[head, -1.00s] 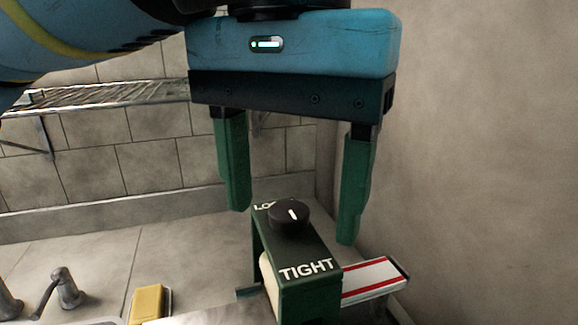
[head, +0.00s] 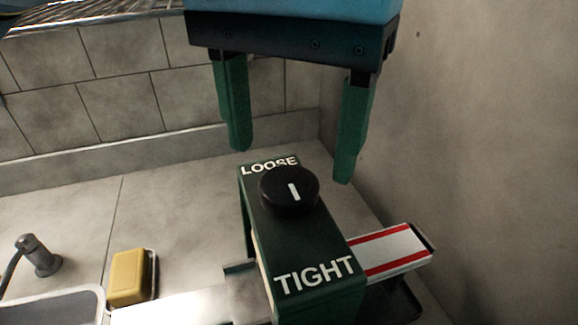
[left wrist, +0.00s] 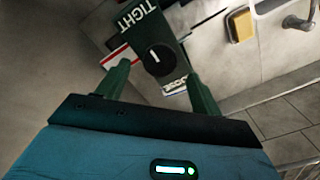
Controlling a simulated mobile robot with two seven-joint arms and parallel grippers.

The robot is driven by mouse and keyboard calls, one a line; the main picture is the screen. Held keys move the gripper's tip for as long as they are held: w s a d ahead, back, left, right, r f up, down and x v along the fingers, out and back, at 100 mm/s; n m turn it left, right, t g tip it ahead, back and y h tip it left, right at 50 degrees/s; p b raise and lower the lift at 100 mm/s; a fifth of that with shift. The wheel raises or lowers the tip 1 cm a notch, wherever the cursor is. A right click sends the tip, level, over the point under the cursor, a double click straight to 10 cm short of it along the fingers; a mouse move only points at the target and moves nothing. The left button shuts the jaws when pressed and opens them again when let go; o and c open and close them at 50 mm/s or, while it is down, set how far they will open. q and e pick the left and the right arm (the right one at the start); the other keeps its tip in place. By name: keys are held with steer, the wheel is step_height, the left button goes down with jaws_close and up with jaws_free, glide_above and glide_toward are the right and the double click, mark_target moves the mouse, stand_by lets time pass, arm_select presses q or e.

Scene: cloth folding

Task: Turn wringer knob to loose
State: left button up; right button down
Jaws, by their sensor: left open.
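The wringer (head: 285,245) is a dark green block with LOOSE at its far end and TIGHT at its near end. Its round black knob (head: 278,199) sits on top near LOOSE, with a white mark on it; it also shows in the left wrist view (left wrist: 160,66). My left gripper (head: 292,168) is open and empty, its two green fingers above and behind the knob in the head view. In the left wrist view the fingers (left wrist: 158,80) show on either side of the wringer's LOOSE end. I see no contact with the knob. My right gripper is not in view.
A yellow sponge (head: 128,277) in a holder lies left of the wringer, beside a metal tap (head: 42,258) and a sink rim (head: 85,300). A white board with red stripes (head: 392,250) sticks out at right. A wall (head: 480,160) stands close on the right.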

mark_target(289, 182)
arm_select(q)
steer(key=shift+f, duration=1.8)
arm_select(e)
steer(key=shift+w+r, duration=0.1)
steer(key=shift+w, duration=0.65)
arm_select(q)
steer(key=shift+c, duration=0.5)
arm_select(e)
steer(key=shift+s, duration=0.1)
arm_select(q)
steer(key=c, duration=0.9)
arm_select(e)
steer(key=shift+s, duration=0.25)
